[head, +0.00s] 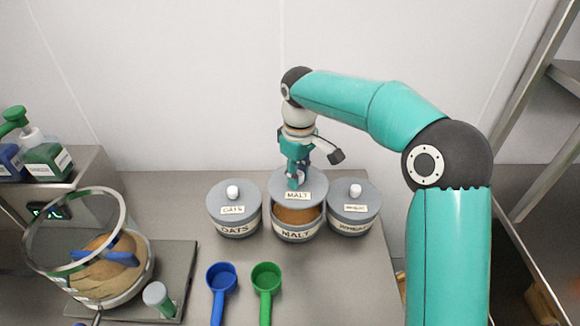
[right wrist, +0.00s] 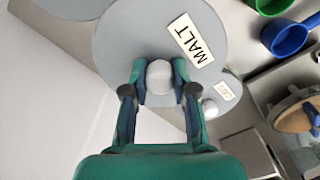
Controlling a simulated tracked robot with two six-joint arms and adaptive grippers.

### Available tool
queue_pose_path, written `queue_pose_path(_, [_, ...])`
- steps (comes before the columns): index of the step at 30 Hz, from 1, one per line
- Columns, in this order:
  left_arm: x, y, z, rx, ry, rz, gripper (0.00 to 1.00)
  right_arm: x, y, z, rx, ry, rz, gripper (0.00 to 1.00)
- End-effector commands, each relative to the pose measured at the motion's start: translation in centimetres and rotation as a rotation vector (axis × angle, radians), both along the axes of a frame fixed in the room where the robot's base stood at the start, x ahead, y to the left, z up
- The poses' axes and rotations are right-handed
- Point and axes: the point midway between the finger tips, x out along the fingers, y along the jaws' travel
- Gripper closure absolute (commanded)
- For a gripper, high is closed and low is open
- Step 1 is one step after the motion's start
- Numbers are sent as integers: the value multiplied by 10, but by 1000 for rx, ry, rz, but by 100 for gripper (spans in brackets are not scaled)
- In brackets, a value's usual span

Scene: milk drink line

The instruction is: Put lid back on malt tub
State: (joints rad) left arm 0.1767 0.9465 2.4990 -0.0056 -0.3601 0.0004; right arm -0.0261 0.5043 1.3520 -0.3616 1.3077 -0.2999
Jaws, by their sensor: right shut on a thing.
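The malt tub (head: 297,232) stands between two other tubs, with brown powder (head: 297,215) showing at its front. The grey malt lid (head: 313,187), labelled MALT, is over the back of the tub, and the tub's front opening is uncovered. I cannot tell whether the lid touches the rim. My right gripper (head: 296,180) comes down from above and is shut on the lid's white knob. In the right wrist view the fingers are on both sides of the knob (right wrist: 159,82) and the lid (right wrist: 140,40) fills the top. My left gripper is not in view.
The lidded oats tub (head: 234,220) stands close on the left, another lidded tub (head: 352,218) close on the right. A blue scoop (head: 221,278) and a green scoop (head: 266,277) lie in front. A glass-rimmed bowl (head: 145,282) stands at the left. The wall is behind.

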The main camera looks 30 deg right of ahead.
Motion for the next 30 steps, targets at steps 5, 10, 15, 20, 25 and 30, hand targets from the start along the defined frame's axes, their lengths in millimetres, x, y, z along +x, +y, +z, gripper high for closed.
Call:
queue_pose_path(5, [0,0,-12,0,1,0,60,2,4,-12,0,0,10,100])
queue_pose_path(10, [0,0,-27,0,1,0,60,4,7,-27,1,0,15,100])
queue_pose_path(15, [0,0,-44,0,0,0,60,5,8,-44,1,0,18,100])
queue_pose_path(20, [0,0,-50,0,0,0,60,5,9,-55,0,2,19,100])
queue_pose_path(25, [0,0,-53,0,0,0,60,5,9,-62,0,1,19,100])
queue_pose_path(30, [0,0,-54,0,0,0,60,6,9,-63,0,0,19,100])
